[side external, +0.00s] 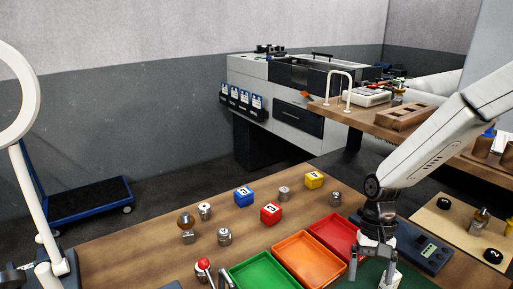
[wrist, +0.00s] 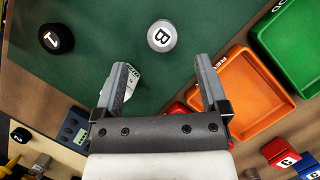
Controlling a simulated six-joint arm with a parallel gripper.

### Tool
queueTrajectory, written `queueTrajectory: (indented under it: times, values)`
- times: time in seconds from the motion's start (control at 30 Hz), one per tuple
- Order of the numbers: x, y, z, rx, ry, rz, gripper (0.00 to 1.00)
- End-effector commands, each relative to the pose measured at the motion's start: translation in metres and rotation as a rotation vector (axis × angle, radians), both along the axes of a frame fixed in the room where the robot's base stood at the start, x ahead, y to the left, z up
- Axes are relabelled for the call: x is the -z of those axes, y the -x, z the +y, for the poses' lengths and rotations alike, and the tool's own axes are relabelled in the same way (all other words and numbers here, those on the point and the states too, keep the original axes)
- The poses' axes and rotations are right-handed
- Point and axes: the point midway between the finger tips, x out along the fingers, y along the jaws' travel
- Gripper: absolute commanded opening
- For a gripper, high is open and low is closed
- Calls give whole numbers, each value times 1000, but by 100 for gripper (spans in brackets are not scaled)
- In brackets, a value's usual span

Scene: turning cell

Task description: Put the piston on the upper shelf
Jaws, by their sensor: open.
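My gripper (side external: 374,258) hangs over the green mat (side external: 366,272), just right of the red tray. In the wrist view my gripper (wrist: 160,75) has its fingers apart. A small white-faced part with dark lettering (wrist: 133,84) shows beside the left finger, which partly hides it. I cannot tell which part is the piston. A raised wooden shelf (side external: 352,118) is at the back right.
Green (side external: 264,272), orange (side external: 308,260) and red (side external: 334,236) trays lie left of my gripper. A blue device (side external: 425,250) lies to its right. A black round piece (wrist: 55,39) stands on the mat. A white arch (side external: 341,76) and wooden block (side external: 407,116) occupy parts of the shelf.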

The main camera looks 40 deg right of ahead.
Motion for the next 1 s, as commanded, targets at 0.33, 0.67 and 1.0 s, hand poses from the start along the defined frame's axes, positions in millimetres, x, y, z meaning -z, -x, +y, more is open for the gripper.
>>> queueTrajectory:
  times: [0.33,0.67,1.0]
  values:
    - [14,4,4,-2,1,-2,94]
    - [30,9,10,-2,1,4,94]
    - [58,16,19,-3,1,1,94]
